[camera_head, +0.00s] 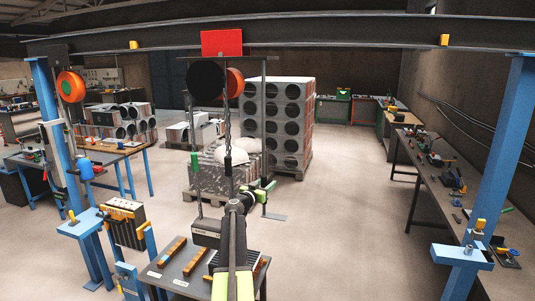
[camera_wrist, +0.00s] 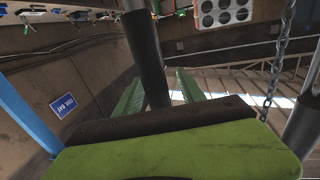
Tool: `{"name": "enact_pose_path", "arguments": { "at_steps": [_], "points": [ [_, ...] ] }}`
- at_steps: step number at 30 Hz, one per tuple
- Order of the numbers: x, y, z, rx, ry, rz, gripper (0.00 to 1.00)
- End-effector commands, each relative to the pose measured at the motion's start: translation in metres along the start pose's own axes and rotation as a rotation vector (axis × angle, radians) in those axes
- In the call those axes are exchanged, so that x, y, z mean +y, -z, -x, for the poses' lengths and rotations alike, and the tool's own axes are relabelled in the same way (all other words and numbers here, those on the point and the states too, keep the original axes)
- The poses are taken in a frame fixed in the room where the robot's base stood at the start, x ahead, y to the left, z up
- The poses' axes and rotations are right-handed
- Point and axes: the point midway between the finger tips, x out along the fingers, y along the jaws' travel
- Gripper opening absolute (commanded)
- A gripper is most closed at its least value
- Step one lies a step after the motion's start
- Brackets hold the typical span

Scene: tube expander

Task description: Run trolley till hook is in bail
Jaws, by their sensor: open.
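The red trolley (camera_head: 222,43) sits on the dark overhead beam (camera_head: 330,34), with a black disc and an orange disc below it. A chain (camera_head: 228,125) hangs from it to a dark hook block (camera_head: 228,162); the hook's tip is too small to make out. A chain also shows at the right of the wrist view (camera_wrist: 278,60). A grey block (camera_head: 207,232) stands below, partly behind my arm; I cannot make out its bail. My gripper (camera_head: 262,196) is open, right of and below the hook block. In the wrist view, a dark post (camera_wrist: 145,55) appears between its green fingers (camera_wrist: 160,92).
Blue gantry columns stand left (camera_head: 62,140) and right (camera_head: 500,150). A small dark table (camera_head: 180,262) with brown bars is in front. A pallet stack of pipe blocks (camera_head: 275,120) stands behind. A workbench (camera_head: 440,170) runs along the right wall. Floor at centre right is clear.

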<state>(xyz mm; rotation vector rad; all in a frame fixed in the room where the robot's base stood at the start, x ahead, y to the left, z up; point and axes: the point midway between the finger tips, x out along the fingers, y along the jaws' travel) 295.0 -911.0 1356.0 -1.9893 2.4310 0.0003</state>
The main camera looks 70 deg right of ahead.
Motion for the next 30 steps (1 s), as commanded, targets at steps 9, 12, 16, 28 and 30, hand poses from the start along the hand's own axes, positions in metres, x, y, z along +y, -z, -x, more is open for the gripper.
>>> {"name": "enact_pose_path", "arguments": {
  "at_steps": [9,12,16,28,30],
  "points": [
    [0.0,0.0,0.028,0.0,0.001,0.0,0.47],
    [0.001,0.0,0.036,0.0,0.0,0.0,0.47],
    [0.0,0.0,0.046,0.0,0.001,0.0,0.47],
    [-0.001,0.0,0.062,0.0,0.001,0.0,0.47],
    [-0.001,0.0,0.062,0.0,0.001,0.0,0.47]
  ]
}}
